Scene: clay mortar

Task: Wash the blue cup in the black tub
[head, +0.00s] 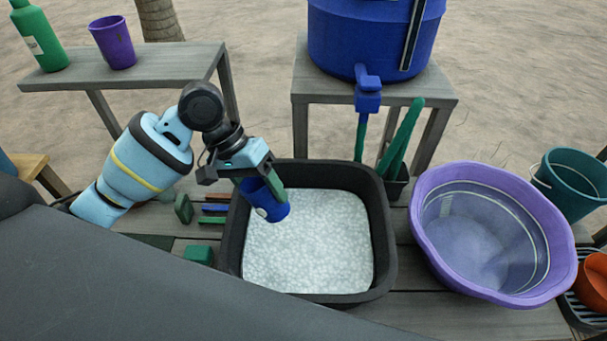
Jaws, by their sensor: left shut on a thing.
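The blue cup (268,208) is tilted in the upper left part of the black tub (384,262), at or just above the white foam. The tub is full of white, bubbly foam (311,245). My left gripper (262,184) reaches in from the left over the tub's rim and is shut on the blue cup. Something green (277,178) shows right beside the gripper and the cup; I cannot tell if it is a finger or another object. My right gripper is not in view.
A purple basin (430,188) stands right of the tub, with a teal bucket (573,180) beyond. A blue tank (365,40) with a tap (368,92) stands behind the tub. A purple cup (113,43) and green bottle (37,35) stand on the left bench (165,68).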

